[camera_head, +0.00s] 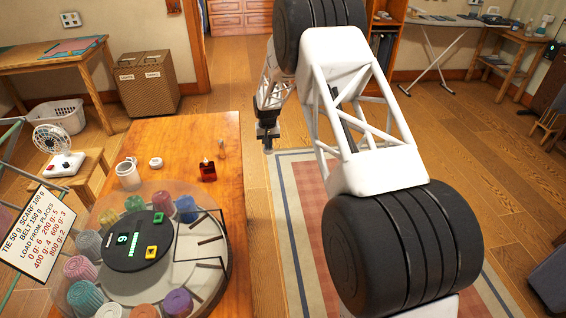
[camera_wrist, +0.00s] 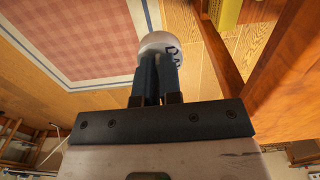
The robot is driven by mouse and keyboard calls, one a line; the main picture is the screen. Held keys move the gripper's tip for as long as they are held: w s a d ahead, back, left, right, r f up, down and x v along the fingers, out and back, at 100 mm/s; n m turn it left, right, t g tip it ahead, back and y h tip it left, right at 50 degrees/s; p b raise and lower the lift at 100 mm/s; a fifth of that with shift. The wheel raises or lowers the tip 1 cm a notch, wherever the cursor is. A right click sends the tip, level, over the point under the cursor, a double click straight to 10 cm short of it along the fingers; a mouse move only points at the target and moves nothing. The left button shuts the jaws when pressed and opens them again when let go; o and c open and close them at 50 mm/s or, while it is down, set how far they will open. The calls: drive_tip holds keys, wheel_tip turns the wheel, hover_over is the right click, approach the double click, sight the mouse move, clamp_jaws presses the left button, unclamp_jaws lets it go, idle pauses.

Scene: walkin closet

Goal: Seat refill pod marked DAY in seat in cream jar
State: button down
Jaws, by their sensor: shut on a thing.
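My gripper (camera_head: 268,132) is shut on a white round-topped pod (camera_wrist: 158,42). Dark lettering on its side starts with D; the rest is partly out of sight. In the wrist view the two fingers (camera_wrist: 156,78) hold it close together. In the head view the gripper hangs over the floor and rug, just right of the wooden table, with the pod small at its tip. A whitish jar (camera_head: 129,176) stands on the table, left of my gripper and well apart from it. I cannot make out the seat inside it.
The wooden table (camera_head: 190,135) also holds a small white round piece (camera_head: 155,162), a dark red bottle (camera_head: 207,171), a small upright item (camera_head: 221,148) and a large carousel (camera_head: 205,262) with several coloured rolls. A sign (camera_head: 38,233) stands at left. The table's far right is clear.

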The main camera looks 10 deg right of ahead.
drive_tip(key=a+r+n, duration=0.1)
drive_tip(key=a+r, duration=0.2)
drive_tip(key=a, duration=0.3)
drive_tip(key=a+r+n, duration=0.2)
drive_tip(key=a+r, duration=0.1)
drive_tip(key=a, duration=0.2)
drive_tip(key=a+r+n, duration=0.1)
drive_tip(key=a+r, duration=0.3)
drive_tip(key=a, duration=0.2)
drive_tip(key=shift+w+a, duration=0.15)
drive_tip(key=shift+a, duration=0.15)
drive_tip(key=s+a+r+n, duration=0.2)
drive_tip(key=s+a+n, duration=0.2)
drive_tip(key=a, duration=0.5)
drive_tip(key=s+a+r+n, duration=0.3)
drive_tip(key=s+a, duration=0.1)
drive_tip(key=a, duration=0.5)
drive_tip(key=n, duration=0.7)
approach(129, 176)
drive_tip(key=w+a+r, duration=0.1)
drive_tip(key=w+r, duration=0.1)
drive_tip(key=w, duration=0.1)
drive_tip(key=shift+a+r, duration=0.35)
drive_tip(key=shift+a, duration=0.05)
drive_tip(key=shift+f, duration=0.15)
drive_tip(key=shift+f, duration=2.45)
drive_tip(key=shift+f, duration=1.35)
